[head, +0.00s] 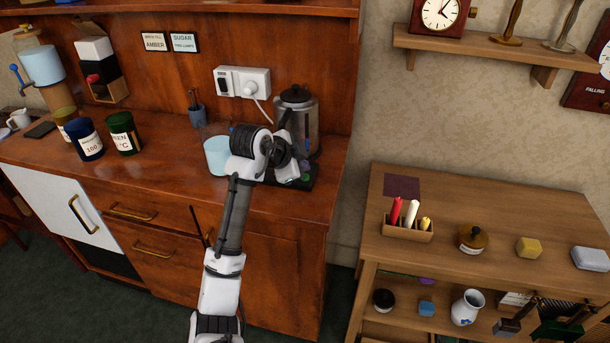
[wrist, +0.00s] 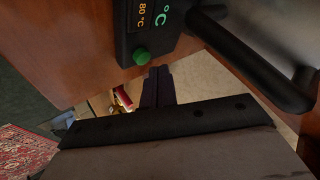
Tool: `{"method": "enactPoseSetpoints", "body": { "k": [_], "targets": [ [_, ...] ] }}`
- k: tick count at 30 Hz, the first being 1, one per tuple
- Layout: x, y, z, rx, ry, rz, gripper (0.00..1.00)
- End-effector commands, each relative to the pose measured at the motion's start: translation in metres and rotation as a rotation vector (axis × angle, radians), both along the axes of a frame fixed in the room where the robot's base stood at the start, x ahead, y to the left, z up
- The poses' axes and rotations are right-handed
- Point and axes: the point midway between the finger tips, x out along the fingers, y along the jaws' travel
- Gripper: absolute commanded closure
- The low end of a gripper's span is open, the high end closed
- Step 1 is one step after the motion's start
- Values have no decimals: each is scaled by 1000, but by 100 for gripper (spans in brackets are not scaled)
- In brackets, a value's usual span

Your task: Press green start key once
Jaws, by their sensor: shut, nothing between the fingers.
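The green key (wrist: 141,56) is a round knob on the edge of a black kettle base (wrist: 150,32) with a lit display; the part I can read says 80 °C. In the head view the black base (head: 303,183) sits under the kettle (head: 297,105) near the counter's right end, partly behind my arm. My gripper (wrist: 158,74) is shut and empty. Its dark fingertips appear just below and right of the green key in the wrist view. I cannot tell whether they touch it. My arm hides the fingertips in the head view.
A glass jug (head: 217,155) of pale blue liquid stands close left of my wrist. Green (head: 123,133) and blue (head: 85,138) tins stand farther left on the counter. A wall socket (head: 243,82) with a white cord is behind. A shelf unit (head: 480,200) stands to the right.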

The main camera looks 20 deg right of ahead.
Motion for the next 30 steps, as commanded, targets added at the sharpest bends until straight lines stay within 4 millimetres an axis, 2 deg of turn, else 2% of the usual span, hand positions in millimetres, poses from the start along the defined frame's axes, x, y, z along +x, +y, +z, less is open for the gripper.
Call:
{"method": "enactPoseSetpoints", "body": {
  "k": [6, 30],
  "targets": [
    [0, 0, -8, 0, 0, 0, 100],
    [0, 0, -13, 0, 0, 0, 100]
  ]
}}
